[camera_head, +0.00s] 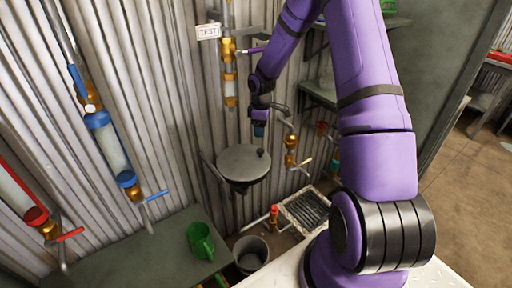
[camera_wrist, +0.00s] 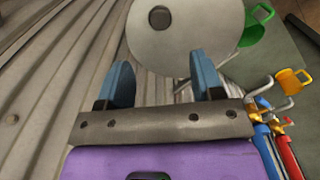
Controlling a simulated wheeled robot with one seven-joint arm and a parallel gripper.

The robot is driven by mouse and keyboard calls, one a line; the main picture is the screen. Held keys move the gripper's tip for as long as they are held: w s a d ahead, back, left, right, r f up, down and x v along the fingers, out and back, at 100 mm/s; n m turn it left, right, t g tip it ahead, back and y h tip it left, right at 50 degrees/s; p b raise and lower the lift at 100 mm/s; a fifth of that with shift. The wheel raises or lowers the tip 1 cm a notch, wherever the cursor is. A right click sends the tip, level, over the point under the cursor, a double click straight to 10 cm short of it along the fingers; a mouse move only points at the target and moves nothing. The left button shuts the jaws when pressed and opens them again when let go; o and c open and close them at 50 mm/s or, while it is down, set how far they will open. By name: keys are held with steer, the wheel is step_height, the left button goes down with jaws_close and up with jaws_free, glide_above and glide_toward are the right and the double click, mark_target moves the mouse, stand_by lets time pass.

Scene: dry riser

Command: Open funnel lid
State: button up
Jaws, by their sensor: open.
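The funnel lid (camera_head: 238,163) is a round grey disc with a small dark knob (camera_head: 262,153) near its right edge. It lies flat over the dark funnel, whose inside is hidden. In the wrist view, the lid (camera_wrist: 200,38) fills the top middle, with its knob (camera_wrist: 160,17) on the upper left part. My gripper (camera_head: 259,131) is above the lid near its knob side, apart from it. In the wrist view, my gripper (camera_wrist: 163,80) has two blue fingers spread wide with nothing between them.
A pipe with brass valves (camera_head: 229,75) runs up the corrugated wall behind my gripper. Another brass valve (camera_head: 291,143) is right of the lid. A green mug (camera_head: 201,240) stands on the bench below; a grey bucket (camera_head: 251,254) and floor grate (camera_head: 309,213) are lower.

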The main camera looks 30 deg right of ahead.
mark_target(260, 150)
step_height(260, 150, down, 11)
steer(key=shift+r, duration=0.2)
stand_by(0.3)
steer(key=shift+r, duration=0.1)
jaws_close()
